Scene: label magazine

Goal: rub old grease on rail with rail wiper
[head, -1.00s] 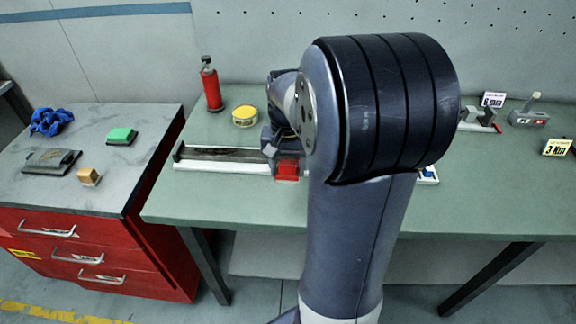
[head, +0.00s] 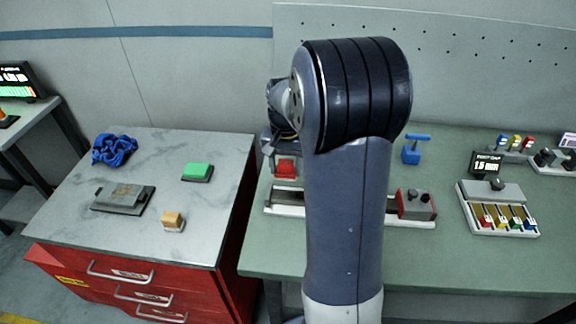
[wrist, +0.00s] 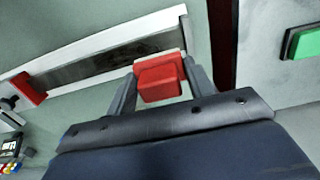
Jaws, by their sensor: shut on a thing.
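My gripper (wrist: 160,84) is shut on the red rail wiper (wrist: 159,82), with its pale pad edge showing at the far side in the wrist view. The wiper also shows in the head view (head: 286,169), just above the left part of the rail (head: 284,211). A small gap seems to show between them. The rail is a long pale channel, and in the wrist view (wrist: 70,79) it runs across beyond the wiper. Dark old grease (wrist: 112,60) streaks its inner surface. My arm hides the rail's middle in the head view.
A red block with dark knobs (head: 416,204) sits at the rail's right end. A tray of coloured pieces (head: 497,208) stands further right, and a blue T-shaped tool (head: 416,149) behind. The left cabinet (head: 125,245) bears a green block (head: 197,171), blue cloth (head: 114,149) and other items.

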